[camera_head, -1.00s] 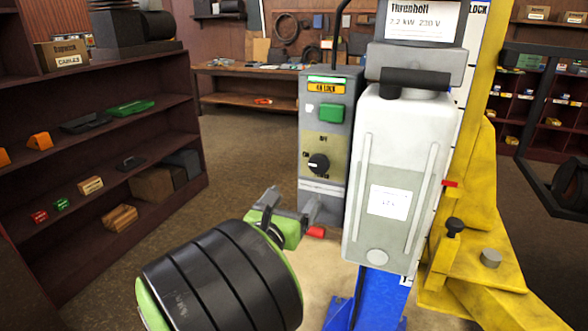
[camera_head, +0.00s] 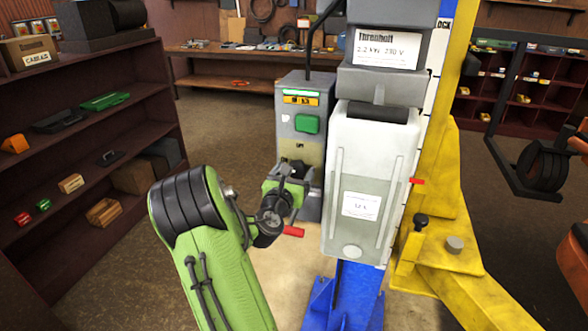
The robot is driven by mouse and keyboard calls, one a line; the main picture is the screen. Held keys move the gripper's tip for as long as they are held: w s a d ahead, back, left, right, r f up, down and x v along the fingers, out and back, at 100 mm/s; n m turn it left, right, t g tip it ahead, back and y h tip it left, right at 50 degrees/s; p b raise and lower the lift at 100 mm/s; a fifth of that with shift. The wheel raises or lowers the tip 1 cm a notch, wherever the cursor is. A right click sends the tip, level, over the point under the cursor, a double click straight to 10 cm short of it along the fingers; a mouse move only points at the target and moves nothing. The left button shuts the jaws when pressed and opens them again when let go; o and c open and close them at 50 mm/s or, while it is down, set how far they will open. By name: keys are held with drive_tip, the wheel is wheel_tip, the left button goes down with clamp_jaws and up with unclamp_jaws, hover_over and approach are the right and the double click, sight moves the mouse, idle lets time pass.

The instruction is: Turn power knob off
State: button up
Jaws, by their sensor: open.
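The grey control box (camera_head: 313,93) stands left of the white tank, with a lit display, a yellow label and a green button (camera_head: 307,124) on its front. The power knob is on the lower panel of this box. My gripper (camera_head: 291,172) is in front of that lower panel and covers most or all of the knob. Dark shapes show around the fingertips, and I cannot tell the knob from the fingers. Whether the fingers touch the knob, and which way it points, is hidden.
The white tank (camera_head: 371,150) and the yellow lift arm (camera_head: 432,215) stand close on the right, above a blue base (camera_head: 353,292). A red-tipped part (camera_head: 293,231) shows just below my gripper. Shelves (camera_head: 95,130) stand at the left, with open floor between.

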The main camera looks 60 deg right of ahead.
drive_tip(key=c, duration=1)
drive_tip(key=shift+m, duration=0.3)
drive_tip(key=m+b, duration=0.1)
drive_tip(key=m, duration=0.2)
drive_tip(key=shift+s+m, duration=0.1)
drive_tip(key=shift+m, duration=0.3)
drive_tip(key=m+b, duration=0.2)
drive_tip(key=m, duration=0.2)
drive_tip(key=shift+f+m, duration=0.15)
drive_tip(key=shift+m, duration=0.15)
drive_tip(key=m+b, duration=0.4)
drive_tip(key=m, duration=0.1)
drive_tip(key=shift+s+f, duration=0.15)
drive_tip(key=shift+m+b, duration=1.35)
drive_tip(key=shift+m, duration=0.65)
